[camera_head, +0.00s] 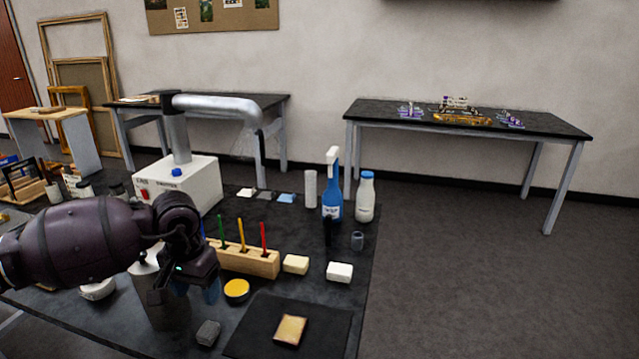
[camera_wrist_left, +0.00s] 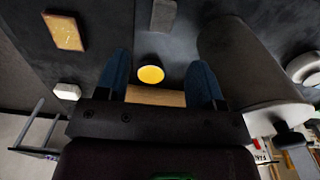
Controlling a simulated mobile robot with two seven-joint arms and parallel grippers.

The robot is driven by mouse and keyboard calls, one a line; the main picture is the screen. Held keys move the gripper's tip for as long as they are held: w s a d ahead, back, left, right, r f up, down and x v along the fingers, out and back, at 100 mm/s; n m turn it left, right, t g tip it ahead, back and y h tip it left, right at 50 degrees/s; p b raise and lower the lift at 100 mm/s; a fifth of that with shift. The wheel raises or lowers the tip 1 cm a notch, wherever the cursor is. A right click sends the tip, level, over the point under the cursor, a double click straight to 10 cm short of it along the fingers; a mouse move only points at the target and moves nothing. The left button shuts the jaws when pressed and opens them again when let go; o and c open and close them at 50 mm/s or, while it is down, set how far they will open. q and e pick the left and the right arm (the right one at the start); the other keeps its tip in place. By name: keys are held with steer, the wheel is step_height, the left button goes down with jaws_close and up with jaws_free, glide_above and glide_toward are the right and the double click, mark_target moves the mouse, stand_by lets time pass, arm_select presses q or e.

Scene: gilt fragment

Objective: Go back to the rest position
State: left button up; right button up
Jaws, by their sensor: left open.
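My left arm comes in from the left in the head view. Its gripper (camera_head: 197,292) hangs over the black worktable (camera_head: 340,243), fingers pointing down, left of a round yellow-topped jar (camera_head: 236,291). In the left wrist view the two blue fingers of the left gripper (camera_wrist_left: 161,72) are apart with nothing held between them. The yellow jar top (camera_wrist_left: 151,74) shows beyond the gap. The gilt fragment (camera_head: 290,330) lies flat on a dark mat (camera_head: 335,312), clear of the gripper; it also shows in the left wrist view (camera_wrist_left: 65,32). My right gripper is not seen.
A wooden holder (camera_head: 250,262) with coloured tools stands close to the gripper. Sponge-like blocks (camera_head: 296,264), a blue spray bottle (camera_head: 332,185), a white bottle (camera_head: 366,198) and a fume extractor box (camera_head: 190,185) stand on the worktable. Open floor (camera_head: 480,270) lies to the right.

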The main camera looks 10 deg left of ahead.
arm_select(q)
steer(key=s+d+r+n+t+h, duration=0.2)
steer(key=s+d+n+h, duration=0.1)
steer(key=d+n+h, duration=0.65)
steer(key=s+d+r+n+t+h, duration=0.1)
steer(key=s+d+n+h, duration=0.4)
steer(key=d, duration=0.8)
steer(key=w+a+r+n+t+y, duration=0.1)
steer(key=w+a+r+n+t, duration=0.15)
steer(key=n+t, duration=0.65)
steer(key=w+a+r+n+t+y, duration=0.1)
steer(key=w+a+r+n+t, duration=0.3)
steer(key=n, duration=0.9)
steer(key=s+a+f+n+y, duration=0.3)
steer(key=a+f+n+y, duration=0.3)
steer(key=n, duration=0.5)
steer(key=s+a+f+n+y, duration=0.4)
steer(key=f+n+y, duration=0.3)
steer(key=n, duration=0.4)
steer(key=s+a+f+n+g, duration=0.1)
steer(key=s+f+n+g, duration=0.5)
steer(key=s, duration=0.3)
steer(key=s+a+f+n+g, duration=0.1)
steer(key=s+f+n+g, duration=0.4)
steer(key=s+n+g, duration=0.4)
steer(key=w+f+m+t, duration=0.1)
steer(key=w+f+t, duration=0.5)
steer(key=f+t, duration=0.4)
steer(key=shift+m, duration=0.35)
